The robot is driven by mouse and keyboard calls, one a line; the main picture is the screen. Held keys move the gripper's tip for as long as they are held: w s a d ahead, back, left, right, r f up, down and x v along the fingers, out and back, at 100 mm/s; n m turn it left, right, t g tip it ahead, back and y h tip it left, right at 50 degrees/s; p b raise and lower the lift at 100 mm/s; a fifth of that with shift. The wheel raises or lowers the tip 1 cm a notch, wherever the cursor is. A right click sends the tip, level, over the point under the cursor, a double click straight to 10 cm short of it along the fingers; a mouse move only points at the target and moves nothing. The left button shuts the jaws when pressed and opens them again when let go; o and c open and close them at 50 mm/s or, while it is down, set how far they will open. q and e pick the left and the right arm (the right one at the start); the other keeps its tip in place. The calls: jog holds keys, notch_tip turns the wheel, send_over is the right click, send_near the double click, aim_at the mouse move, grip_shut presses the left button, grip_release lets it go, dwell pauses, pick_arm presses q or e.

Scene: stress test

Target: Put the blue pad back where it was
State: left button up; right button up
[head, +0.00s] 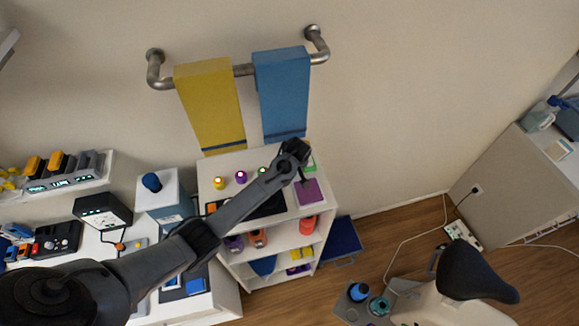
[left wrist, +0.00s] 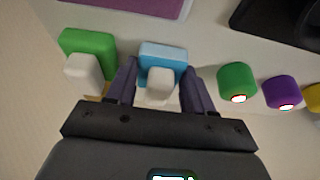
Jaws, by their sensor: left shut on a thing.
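The light blue pad (left wrist: 163,52) with a white grip block (left wrist: 158,88) sits between the fingers of my left gripper (left wrist: 160,76) in the left wrist view. The fingers are shut on it, one at each side. Whether the pad touches the shelf top is unclear. In the head view my left gripper (head: 299,164) reaches over the right end of the white shelf unit's top (head: 228,163) and hides the blue pad. A green pad (left wrist: 88,42) with its own white grip (left wrist: 82,73) stands beside the blue one; it also shows in the head view (head: 310,161). My right gripper is not in view.
A purple mat (head: 309,192) and a black tray (head: 267,206) lie near the pads. Green (left wrist: 237,82) and purple (left wrist: 282,92) knobs stand in a row with a yellow one (head: 218,183). Yellow (head: 210,100) and blue (head: 282,90) towels hang above.

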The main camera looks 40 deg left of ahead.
pick_arm(q)
jog(key=o, duration=1.1)
jog(key=shift+f, duration=0.15)
jog(key=b+v, duration=0.2)
jog(key=v, duration=1)
jog(key=s+d+f+m+h, duration=0.1)
jog(key=s+d+f+m, duration=0.25)
jog(key=s, duration=0.35)
jog(key=s+d+f+m+h, duration=0.1)
jog(key=s+d+f+m, duration=0.3)
jog(key=s, duration=0.3)
jog(key=s+d+r+m+h, duration=0.1)
jog(key=s+d+m, duration=0.1)
jog(key=s, duration=0.6)
jog(key=s+d+r+m+t+h, duration=0.1)
jog(key=s+d+m, duration=0.2)
jog(key=s, duration=0.5)
jog(key=shift+s+r, duration=0.3)
jog(key=shift+s, duration=0.05)
jog(key=shift+p, duration=0.3)
jog(key=shift+r+p, duration=0.6)
